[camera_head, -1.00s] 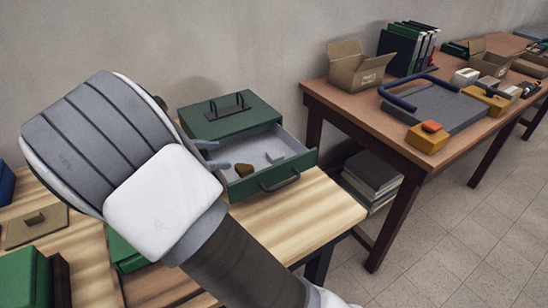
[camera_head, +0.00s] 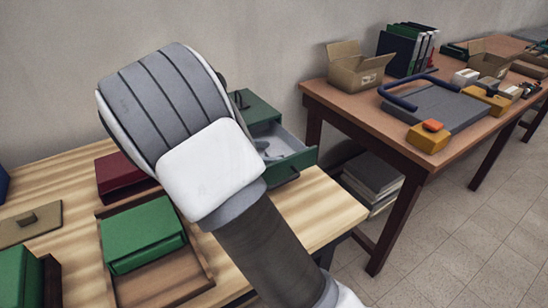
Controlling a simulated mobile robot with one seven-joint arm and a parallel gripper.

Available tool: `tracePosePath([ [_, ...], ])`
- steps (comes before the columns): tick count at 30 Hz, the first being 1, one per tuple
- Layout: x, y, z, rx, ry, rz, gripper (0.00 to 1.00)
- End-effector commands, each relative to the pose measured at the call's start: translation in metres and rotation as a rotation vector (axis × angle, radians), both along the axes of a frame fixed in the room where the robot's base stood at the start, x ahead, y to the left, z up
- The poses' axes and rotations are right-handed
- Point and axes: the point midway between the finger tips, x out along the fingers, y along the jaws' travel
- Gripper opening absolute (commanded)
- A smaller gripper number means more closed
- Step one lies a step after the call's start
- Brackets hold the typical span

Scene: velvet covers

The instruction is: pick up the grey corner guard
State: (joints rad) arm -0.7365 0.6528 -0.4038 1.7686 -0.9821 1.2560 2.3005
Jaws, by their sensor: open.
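A small grey piece (camera_head: 276,156), which looks like the grey corner guard, lies in the open drawer of the green cabinet. It is mostly covered by my gripper and hard to make out. My gripper (camera_head: 264,150) is open at the drawer, beside or over the grey piece; only its fingertips show past my arm. I cannot tell whether they touch the piece or how high they are. The drawer (camera_head: 304,158) is pulled out, its left part hidden behind my arm. The cabinet top (camera_head: 258,108) shows partly.
On the wooden table are a green block in a brown tray (camera_head: 198,278), a dark red box (camera_head: 116,172) and a tan lidded plate (camera_head: 30,222). A second table (camera_head: 385,125) at right holds a cardboard box (camera_head: 357,66), binders and tools. Bare tabletop lies before the drawer.

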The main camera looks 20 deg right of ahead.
Motion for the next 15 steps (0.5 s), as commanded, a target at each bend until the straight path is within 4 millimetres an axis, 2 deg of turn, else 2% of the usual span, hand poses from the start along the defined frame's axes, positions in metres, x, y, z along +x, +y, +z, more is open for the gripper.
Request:
tracePosePath([
  [3,0.0013,-0.0076,-0.0039,0.001,0.001,-0.001,0.83],
  [8,0.0014,-0.0072,-0.0034,0.0,0.001,0.0,0.83],
  [15,0.0015,-0.0069,-0.0034,0.0,0.001,0.0,0.42],
])
